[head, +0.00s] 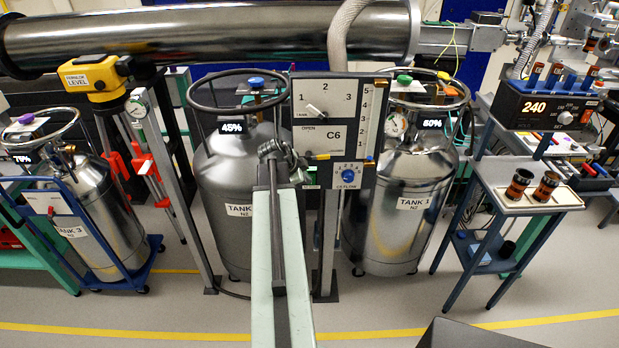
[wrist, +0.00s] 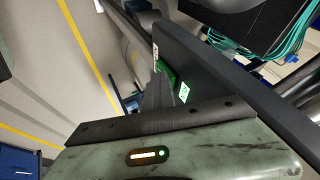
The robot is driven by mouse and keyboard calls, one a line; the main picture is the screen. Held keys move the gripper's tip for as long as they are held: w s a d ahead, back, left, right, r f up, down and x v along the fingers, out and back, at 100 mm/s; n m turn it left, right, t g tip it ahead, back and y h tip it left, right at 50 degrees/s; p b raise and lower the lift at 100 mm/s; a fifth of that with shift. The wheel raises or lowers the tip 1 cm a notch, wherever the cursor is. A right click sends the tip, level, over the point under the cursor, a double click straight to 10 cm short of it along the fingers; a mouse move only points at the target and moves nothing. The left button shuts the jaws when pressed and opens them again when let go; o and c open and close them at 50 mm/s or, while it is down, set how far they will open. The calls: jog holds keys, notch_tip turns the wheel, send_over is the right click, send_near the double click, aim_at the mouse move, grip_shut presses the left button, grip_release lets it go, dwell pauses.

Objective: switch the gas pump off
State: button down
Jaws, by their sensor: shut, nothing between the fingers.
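The control panel (head: 340,112) stands on a post in the middle of the head view. It has a 1-2-3 selector with a pale lever (head: 317,111), a label C6 and a blue flow knob (head: 348,176). My gripper (head: 272,150) is shut and empty at the panel's lower left in the head view. In the wrist view the dark gripper fingers (wrist: 158,95) point at a green part (wrist: 168,74) beside a dark plate (wrist: 225,85). A small green label (wrist: 184,92) is next to them. I cannot tell whether they touch, or which part is the gas pump switch.
Tank 2 (head: 225,180), reading 45%, stands behind my arm, and Tank 1 (head: 400,225), reading 60%, stands to the right. Tank 3 (head: 90,215) is on a blue cart at left. A large steel pipe (head: 200,38) runs above. Floor in front is clear.

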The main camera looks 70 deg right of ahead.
jog(key=shift+s+d, duration=0.25)
jog(key=shift+s, duration=0.1)
jog(key=shift+w+r+p, duration=0.1)
jog(key=shift+r+p, duration=0.75)
jog(key=shift+a, duration=0.1)
jog(key=s+p+v, duration=0.1)
jog(key=p+v, duration=0.8)
jog(key=v, duration=0.3)
jog(key=shift+a, duration=0.35)
jog(key=shift+s+f, duration=0.1)
jog(key=shift+f, duration=0.1)
